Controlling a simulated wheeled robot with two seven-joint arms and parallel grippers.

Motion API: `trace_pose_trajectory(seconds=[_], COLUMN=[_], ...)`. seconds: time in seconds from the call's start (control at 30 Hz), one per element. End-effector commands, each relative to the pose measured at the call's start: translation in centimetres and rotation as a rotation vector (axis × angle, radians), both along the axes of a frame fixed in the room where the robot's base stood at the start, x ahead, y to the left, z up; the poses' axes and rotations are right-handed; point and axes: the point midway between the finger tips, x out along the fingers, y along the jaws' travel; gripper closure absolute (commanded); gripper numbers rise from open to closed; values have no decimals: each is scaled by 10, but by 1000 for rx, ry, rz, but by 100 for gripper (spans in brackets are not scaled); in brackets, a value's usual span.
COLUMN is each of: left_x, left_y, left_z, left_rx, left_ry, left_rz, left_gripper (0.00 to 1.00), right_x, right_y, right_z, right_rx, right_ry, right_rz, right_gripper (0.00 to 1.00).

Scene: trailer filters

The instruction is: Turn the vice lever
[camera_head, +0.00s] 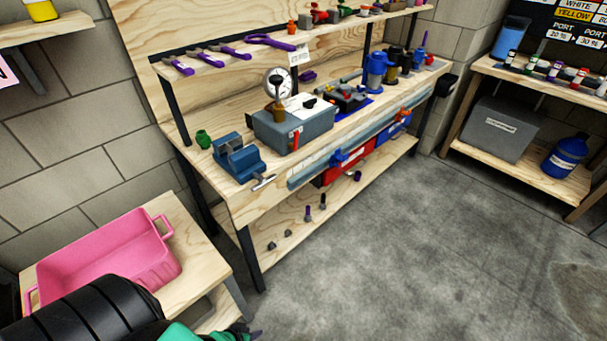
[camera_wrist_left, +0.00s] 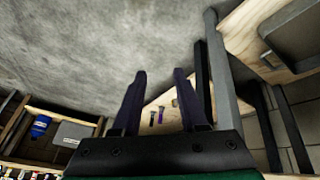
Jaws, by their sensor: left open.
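The blue vice (camera_head: 238,160) stands on the near left end of the wooden workbench. Its grey metal lever (camera_head: 263,182) sticks out at the front, by the bench's front edge. My left gripper (camera_head: 246,333) shows only in part at the bottom edge of the head view, well below and in front of the vice, apart from it. In the left wrist view my left gripper (camera_wrist_left: 159,72) has its two dark fingers spread apart with nothing between them. The vice cannot be made out in the left wrist view. My right gripper is not in view.
A pink bin (camera_head: 105,262) sits on a low wooden table at the left. A grey box with a gauge (camera_head: 292,124) stands right of the vice. Bolts lie on the bench's lower shelf (camera_head: 283,232). The concrete floor (camera_head: 400,250) in front of the bench is clear.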

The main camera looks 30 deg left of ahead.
Motion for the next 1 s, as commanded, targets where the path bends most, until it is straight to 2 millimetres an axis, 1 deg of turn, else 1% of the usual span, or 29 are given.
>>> trace_pose_trajectory(seconds=[0.03, 0.17, 0.27, 0.33, 0.37, 0.4, 0.47, 0.5, 0.6, 0.63, 0.7, 0.73, 0.87, 0.97, 1.0], left_x=[14, 54, 85, 107, 117, 130, 147, 158, 172, 173, 176, 178, 193, 217, 228], left_y=[7, 25, 42, 54, 60, 68, 78, 84, 88, 89, 88, 88, 90, 92, 93], left_z=[10, 48, 88, 123, 142, 170, 219, 254, 331, 347, 368, 372, 375, 375, 375], left_rx=[-26, -123, -224, -316, -362, -435, -566, -666, -900, -949, -1022, -1035, -1041, -1040, -1040], left_ry=[-55, -217, -359, -473, -529, -606, -729, -808, -956, -980, -1012, -1017, -1022, -1023, -1024], left_rz=[64, 246, 386, 482, 523, 575, 646, 684, 729, 733, 737, 738, 737, 736, 736], left_gripper=[57, 57, 57, 57, 57, 57, 57, 57, 57, 57, 57, 57, 57, 57, 57], right_x=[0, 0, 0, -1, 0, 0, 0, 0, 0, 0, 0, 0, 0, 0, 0], right_y=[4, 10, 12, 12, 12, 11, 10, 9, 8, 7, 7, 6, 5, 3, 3], right_z=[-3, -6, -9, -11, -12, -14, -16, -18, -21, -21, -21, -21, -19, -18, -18], right_rx=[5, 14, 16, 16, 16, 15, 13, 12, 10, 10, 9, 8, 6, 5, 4], right_ry=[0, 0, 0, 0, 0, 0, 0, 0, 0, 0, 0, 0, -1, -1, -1], right_rz=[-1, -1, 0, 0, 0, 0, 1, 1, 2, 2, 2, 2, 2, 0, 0], right_gripper=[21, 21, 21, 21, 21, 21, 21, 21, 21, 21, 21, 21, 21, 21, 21])
